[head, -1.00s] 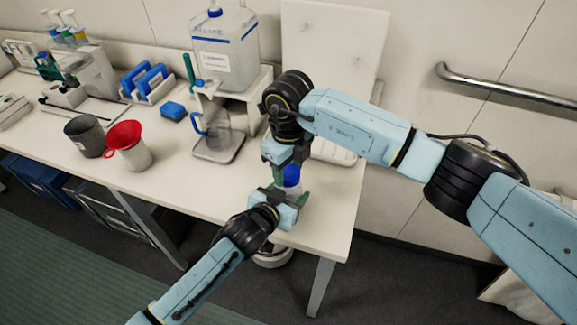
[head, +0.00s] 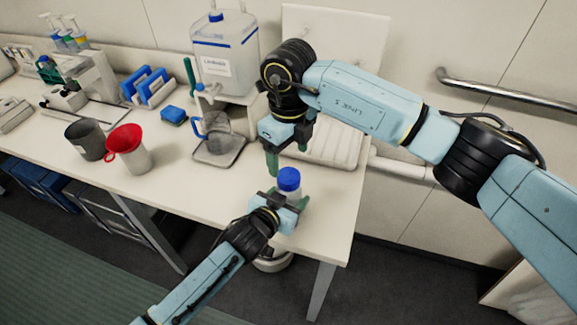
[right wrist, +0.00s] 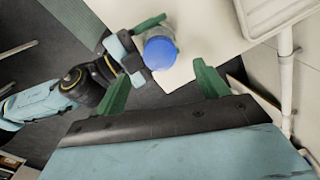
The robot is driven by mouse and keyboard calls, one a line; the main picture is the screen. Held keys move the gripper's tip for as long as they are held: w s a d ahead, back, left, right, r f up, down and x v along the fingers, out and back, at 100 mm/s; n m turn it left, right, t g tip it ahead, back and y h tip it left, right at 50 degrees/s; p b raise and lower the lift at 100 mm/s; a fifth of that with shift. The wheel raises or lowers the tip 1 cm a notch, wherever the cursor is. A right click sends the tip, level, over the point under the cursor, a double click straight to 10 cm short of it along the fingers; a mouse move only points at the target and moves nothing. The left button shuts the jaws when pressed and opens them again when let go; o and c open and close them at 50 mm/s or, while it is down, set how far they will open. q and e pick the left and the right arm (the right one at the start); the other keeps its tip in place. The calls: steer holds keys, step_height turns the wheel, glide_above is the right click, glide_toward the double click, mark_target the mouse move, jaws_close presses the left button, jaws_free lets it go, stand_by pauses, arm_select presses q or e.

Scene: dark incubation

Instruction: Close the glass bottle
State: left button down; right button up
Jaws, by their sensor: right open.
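The glass bottle (head: 287,195) is upright near the front right corner of the table, with a blue cap (head: 289,179) on its top. The cap (right wrist: 160,52) and part of the clear bottle (right wrist: 160,30) also show in the right wrist view. My left gripper (head: 289,202) is around the bottle's body from the front, a finger at each side, and appears shut on it. My right gripper (head: 287,150) is open and empty, above and behind the cap, apart from it. How tightly the cap sits cannot be told.
Left of the bottle stand a glass jug (head: 215,130) on a tray and a large carboy (head: 224,50) on a stand. A grey cup (head: 86,140) and a white cup with a red funnel (head: 128,150) stand further left. The table's front edge is close to the bottle.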

step_height(320, 180, up, 6)
stand_by(0.4)
arm_select(q)
steer(key=shift+c, duration=1.5)
jaws_free()
steer(key=v, duration=1.3)
steer(key=shift+s+a+p, duration=0.2)
steer(key=shift+p, duration=0.25)
arm_select(e)
steer(key=shift+r, duration=0.35)
